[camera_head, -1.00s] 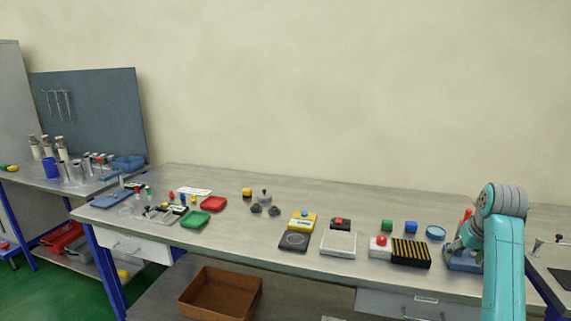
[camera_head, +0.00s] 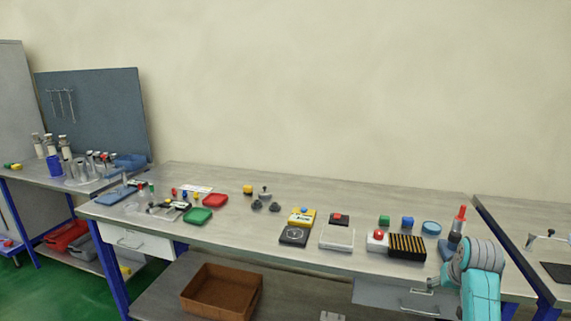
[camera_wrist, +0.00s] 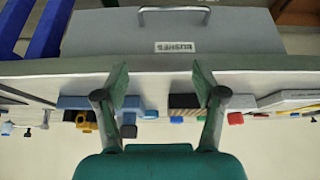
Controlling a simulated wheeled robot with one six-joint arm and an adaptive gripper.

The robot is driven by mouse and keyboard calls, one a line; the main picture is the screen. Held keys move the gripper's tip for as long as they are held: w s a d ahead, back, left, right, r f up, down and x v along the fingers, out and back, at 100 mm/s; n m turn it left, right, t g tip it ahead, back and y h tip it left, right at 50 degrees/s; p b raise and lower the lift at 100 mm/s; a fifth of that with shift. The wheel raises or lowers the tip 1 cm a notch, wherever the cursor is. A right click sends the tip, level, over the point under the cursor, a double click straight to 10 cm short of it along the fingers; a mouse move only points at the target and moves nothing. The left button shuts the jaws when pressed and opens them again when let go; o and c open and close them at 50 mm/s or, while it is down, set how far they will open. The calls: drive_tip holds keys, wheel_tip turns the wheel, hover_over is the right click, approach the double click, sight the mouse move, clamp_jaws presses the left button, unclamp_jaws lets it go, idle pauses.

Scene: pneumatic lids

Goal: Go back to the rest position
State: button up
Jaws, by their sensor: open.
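My gripper (camera_wrist: 160,78) is open and empty in the wrist view, its two fingers spread apart in front of the bench edge. The wrist picture is upside down: a grey drawer front (camera_wrist: 175,38) with a metal handle and a "BUSHES" label shows at the top, and the bench items hang below. In the head view my turquoise arm is folded low at the right, in front of the bench's front edge; the gripper itself is hard to make out there. No task object is in its grasp.
The long bench (camera_head: 335,190) carries a black slotted block (camera_head: 407,247), a white box with a red button (camera_head: 377,241), a blue round dish (camera_head: 431,228) and a red-tipped item (camera_head: 460,216) close to my arm. A brown bin (camera_head: 221,291) stands below. A second bench (camera_head: 515,215) is at right.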

drive_tip(key=s+a+f+t, duration=0.1)
drive_tip(key=s+a+f, duration=0.3)
drive_tip(key=f, duration=0.4)
drive_tip(key=s+a+f+t, duration=0.1)
drive_tip(key=s+a+f, duration=0.3)
drive_tip(key=f, duration=0.4)
drive_tip(key=s+a+f+t, duration=0.1)
drive_tip(key=s+a+f, duration=0.2)
drive_tip(key=s, duration=0.2)
drive_tip(key=s+a+f+n, duration=0.1)
drive_tip(key=s+a+f, duration=0.2)
drive_tip(key=s, duration=0.3)
drive_tip(key=s+a+f+t, duration=0.1)
drive_tip(key=s+a+f, duration=0.15)
drive_tip(key=s, duration=0.25)
drive_tip(key=s+a+r+n+t, duration=0.1)
drive_tip(key=s+a+r, duration=0.15)
drive_tip(key=s, duration=0.65)
drive_tip(key=s+a+r+t, duration=0.15)
drive_tip(key=s+a, duration=0.25)
drive_tip(key=s, duration=0.5)
drive_tip(key=s+a+r+n+t+y, duration=0.1)
drive_tip(key=s+a+r+t, duration=0.1)
drive_tip(key=s+r, duration=1.3)
drive_tip(key=shift+a+t, duration=0.15)
drive_tip(key=shift+t, duration=0.3)
drive_tip(key=shift+c, duration=0.3)
